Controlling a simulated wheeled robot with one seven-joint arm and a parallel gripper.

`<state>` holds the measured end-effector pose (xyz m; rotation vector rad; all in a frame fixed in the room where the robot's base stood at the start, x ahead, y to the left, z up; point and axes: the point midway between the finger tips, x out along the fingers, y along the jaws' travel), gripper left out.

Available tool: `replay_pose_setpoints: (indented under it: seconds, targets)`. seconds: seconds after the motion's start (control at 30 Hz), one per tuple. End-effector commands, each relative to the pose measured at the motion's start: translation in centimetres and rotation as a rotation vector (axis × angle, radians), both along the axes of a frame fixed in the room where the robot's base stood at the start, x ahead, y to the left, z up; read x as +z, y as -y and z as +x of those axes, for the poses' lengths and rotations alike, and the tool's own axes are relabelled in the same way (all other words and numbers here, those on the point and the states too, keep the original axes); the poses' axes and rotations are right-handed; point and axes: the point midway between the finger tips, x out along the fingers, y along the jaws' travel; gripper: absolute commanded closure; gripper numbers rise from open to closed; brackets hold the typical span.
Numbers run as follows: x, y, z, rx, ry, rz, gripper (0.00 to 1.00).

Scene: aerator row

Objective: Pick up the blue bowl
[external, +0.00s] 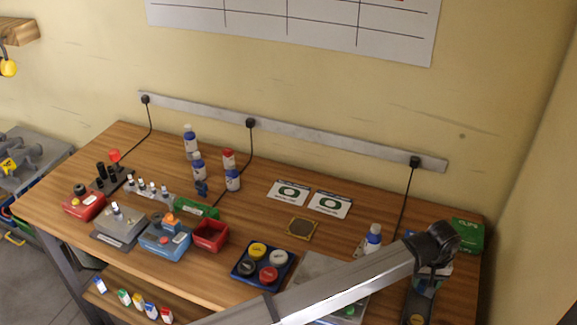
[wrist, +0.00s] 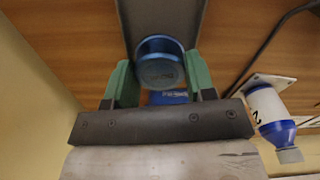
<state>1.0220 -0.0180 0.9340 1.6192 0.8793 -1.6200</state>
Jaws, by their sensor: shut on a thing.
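In the wrist view the blue bowl (wrist: 160,65) sits between the two green fingers of my gripper (wrist: 160,80), which are shut on it. Its round rim and part of its inside show. A second blue patch with pale lettering (wrist: 167,97) shows just below the bowl, partly hidden by the gripper; I cannot tell what it is. In the external view my gripper (external: 435,272) points down at the right end of the workbench, and my wrist hides most of it. I cannot make out the bowl clearly there.
A dark narrow tray (external: 418,306) lies under my gripper. A green box (external: 467,236) stands close behind it at the right. A white and blue bottle (external: 372,240) stands to the left, near a cable. Bare wood (external: 345,228) shows at mid-bench; the wall is behind.

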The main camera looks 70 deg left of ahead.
Motion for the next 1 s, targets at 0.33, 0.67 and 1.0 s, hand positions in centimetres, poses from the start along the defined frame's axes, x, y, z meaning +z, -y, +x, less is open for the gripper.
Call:
replay_pose_setpoints:
  seconds: [0.33,0.67,1.0]
  targets:
    - [5.4,-4.1,-2.5,0.003,0.002,0.0,0.73]
    - [8.7,-8.9,-5.2,0.001,0.0,0.0,0.73]
    - [9.6,-10.1,-5.8,0.0,0.0,0.0,0.73]
